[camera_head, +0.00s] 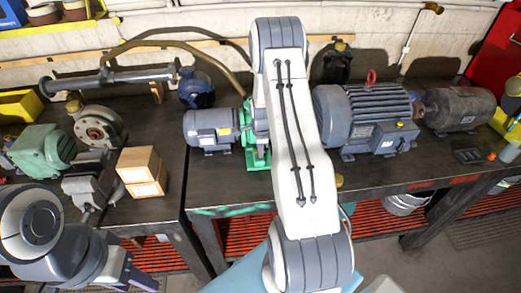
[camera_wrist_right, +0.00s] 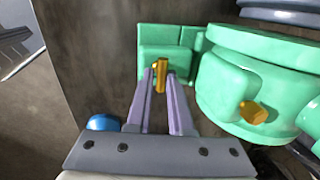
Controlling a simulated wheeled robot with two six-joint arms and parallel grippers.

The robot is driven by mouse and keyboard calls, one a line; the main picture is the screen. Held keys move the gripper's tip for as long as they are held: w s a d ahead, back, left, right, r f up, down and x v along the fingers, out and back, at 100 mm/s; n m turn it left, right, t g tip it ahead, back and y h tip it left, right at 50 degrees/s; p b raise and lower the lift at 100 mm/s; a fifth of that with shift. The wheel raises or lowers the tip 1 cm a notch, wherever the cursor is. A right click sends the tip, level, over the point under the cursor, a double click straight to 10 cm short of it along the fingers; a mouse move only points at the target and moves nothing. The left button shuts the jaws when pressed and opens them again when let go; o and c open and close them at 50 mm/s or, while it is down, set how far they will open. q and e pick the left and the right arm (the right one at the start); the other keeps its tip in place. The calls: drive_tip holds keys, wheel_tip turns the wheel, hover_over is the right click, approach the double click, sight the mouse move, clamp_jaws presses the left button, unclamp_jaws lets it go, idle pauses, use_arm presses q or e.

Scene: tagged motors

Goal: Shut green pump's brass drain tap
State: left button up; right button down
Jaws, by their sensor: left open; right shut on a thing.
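The green pump (camera_head: 254,150) stands on the dark workbench, coupled to a small grey-blue motor, and is partly hidden behind my right arm in the head view. In the right wrist view the pump (camera_wrist_right: 265,50) fills the upper right. Its brass drain tap (camera_wrist_right: 161,68) stands by the green base, a narrow upright piece between my right fingertips. My right gripper (camera_wrist_right: 160,88) is shut on this tap. A second brass fitting (camera_wrist_right: 254,111) sits on the pump's body, apart from the fingers. My left gripper (camera_head: 136,277) is open and empty at the lower left in the head view.
A large blue-grey motor (camera_head: 368,118) stands right of the pump, and a small motor (camera_head: 208,128) left of it. A blue round thing (camera_wrist_right: 103,122) is left of my right fingers.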

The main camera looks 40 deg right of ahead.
sight(261, 162)
drive_tip(key=c, duration=0.8)
unclamp_jaws()
drive_tip(key=shift+c, duration=0.2)
drive_tip(key=shift+r+b, duration=0.35)
drive_tip(key=shift+r, duration=0.2)
wheel_tip(261, 162, up, 9)
drive_tip(key=s+a+b, duration=0.1)
drive_tip(key=b, duration=0.1)
drive_tip(key=shift+s+b, duration=0.35)
drive_tip(key=shift+r, duration=0.1)
